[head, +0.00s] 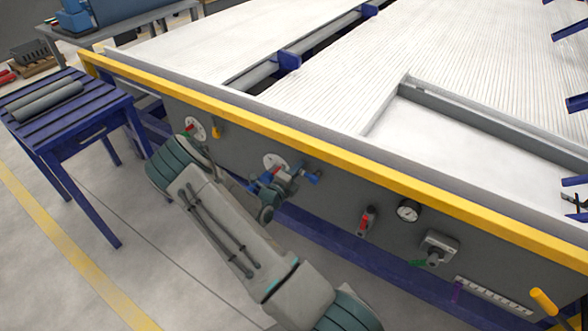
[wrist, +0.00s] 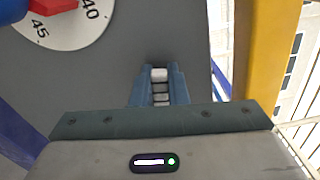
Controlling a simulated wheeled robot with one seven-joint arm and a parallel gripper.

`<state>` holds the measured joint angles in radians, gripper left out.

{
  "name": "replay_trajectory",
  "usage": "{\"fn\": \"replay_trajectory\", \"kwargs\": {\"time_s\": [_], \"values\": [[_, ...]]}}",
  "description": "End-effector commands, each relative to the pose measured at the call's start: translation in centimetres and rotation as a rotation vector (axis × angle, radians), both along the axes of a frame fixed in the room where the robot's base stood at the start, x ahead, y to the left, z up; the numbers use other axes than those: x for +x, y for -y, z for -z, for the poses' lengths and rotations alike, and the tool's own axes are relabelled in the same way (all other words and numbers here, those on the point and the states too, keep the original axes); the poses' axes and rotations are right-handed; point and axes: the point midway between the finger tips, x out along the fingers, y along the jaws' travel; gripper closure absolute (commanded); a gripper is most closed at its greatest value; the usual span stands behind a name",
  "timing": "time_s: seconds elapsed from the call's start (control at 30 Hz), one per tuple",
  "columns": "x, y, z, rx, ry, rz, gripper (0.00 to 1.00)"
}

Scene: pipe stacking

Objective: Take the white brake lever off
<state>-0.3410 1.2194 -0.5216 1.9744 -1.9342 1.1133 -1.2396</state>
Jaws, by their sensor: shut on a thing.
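My gripper (wrist: 160,78) has its two blue fingers closed on a small pale piece, which I take to be the white brake lever (wrist: 160,74). Only a narrow strip of it shows between the fingers, and I cannot tell whether it is still joined to the panel. In the head view my gripper (head: 306,176) is at the grey side panel (head: 335,200), just right of a white dial (head: 274,160) with a red handle. My wrist and fingers hide the lever there.
The dial's red handle (wrist: 52,7) is close by at the upper left of the wrist view. A yellow rail (head: 330,153) runs above the panel. A blue table (head: 75,118) stands left.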

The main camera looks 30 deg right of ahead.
Motion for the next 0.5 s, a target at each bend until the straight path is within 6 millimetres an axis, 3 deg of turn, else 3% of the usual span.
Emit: {"fn": "replay_trajectory", "kwargs": {"time_s": [0.17, 0.2, 0.27, 0.5], "values": [[0.07, -0.12, 0.16, 0.001, -0.006, -0.005, 1.00], [0.08, -0.13, 0.17, 0.001, -0.006, -0.006, 0.78], [0.07, -0.14, 0.16, 0.001, -0.006, -0.006, 0.65], [0.07, -0.17, 0.09, 0.000, -0.003, -0.004, 0.65]]}}
